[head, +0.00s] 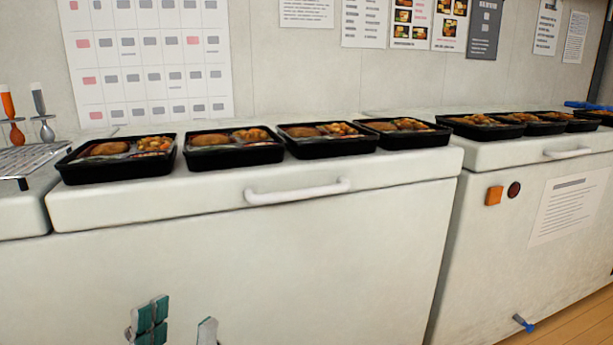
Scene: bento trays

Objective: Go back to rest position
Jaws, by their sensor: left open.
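My left gripper (178,326) shows at the bottom edge, in front of the white freezer's front face. Its two fingertips are apart, with teal pads on one of them, and nothing shows between them. The rest of this gripper is cut off by the frame. My right gripper is not in view. Black bento trays with food stand in a row on the freezer tops: one at the left (66,171), one beside it (232,157), and several more towards the right. The left gripper is below these trays and apart from them.
The near white freezer (290,255) has a lid handle (298,192) on its front. A second freezer (520,200) stands to the right, with a blue item (523,323) low on it. A wire rack (30,160) and utensils lie at the left. Wooden floor shows lower right.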

